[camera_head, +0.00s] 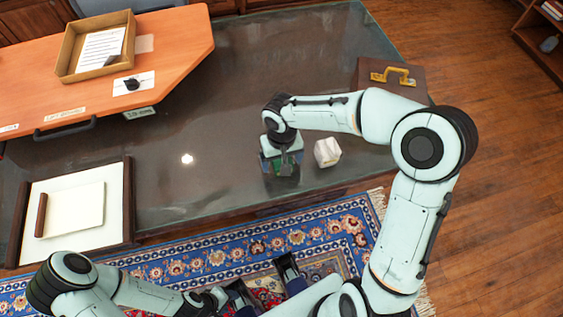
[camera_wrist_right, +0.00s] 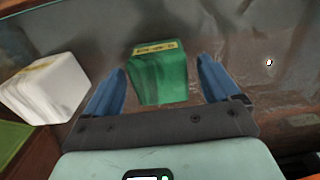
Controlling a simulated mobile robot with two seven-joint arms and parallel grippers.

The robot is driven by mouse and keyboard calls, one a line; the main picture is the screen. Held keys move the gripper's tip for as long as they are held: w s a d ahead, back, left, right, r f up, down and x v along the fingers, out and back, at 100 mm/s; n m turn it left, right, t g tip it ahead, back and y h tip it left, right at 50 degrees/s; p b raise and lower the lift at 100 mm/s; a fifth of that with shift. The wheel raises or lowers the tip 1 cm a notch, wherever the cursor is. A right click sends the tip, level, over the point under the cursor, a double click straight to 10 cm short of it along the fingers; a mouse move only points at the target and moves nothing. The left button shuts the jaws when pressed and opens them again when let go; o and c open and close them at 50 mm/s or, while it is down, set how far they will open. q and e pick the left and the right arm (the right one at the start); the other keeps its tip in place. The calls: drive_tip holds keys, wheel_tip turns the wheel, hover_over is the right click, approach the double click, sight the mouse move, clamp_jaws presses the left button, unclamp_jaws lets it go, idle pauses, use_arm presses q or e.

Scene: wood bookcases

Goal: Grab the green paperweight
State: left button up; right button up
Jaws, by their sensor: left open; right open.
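The green paperweight (camera_wrist_right: 160,78) is a block with a gold label on its top edge, standing on the dark glassy desk (camera_head: 230,110). In the right wrist view it sits between the two blue fingers of my right gripper (camera_wrist_right: 162,70), a little beyond their tips or level with them; I cannot tell exactly. The jaws are open, with a gap on each side. In the head view my right gripper (camera_head: 281,164) points down over the paperweight and mostly hides it. My left gripper (camera_head: 264,279) is open and empty, low over the rug in front of the desk.
A white block (camera_head: 327,152) stands close to the right of the right gripper. A brown briefcase (camera_head: 388,78) lies behind it. An orange board (camera_head: 180,45) with a paper tray (camera_head: 68,55) is at the back left. A framed pad (camera_head: 120,215) lies at front left.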

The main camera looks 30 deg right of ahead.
drive_tip(key=shift+f, duration=0.4)
drive_tip(key=shift+c, duration=0.3)
drive_tip(key=c, duration=1.4)
drive_tip(key=shift+o, duration=0.2)
drive_tip(key=shift+r, duration=0.15)
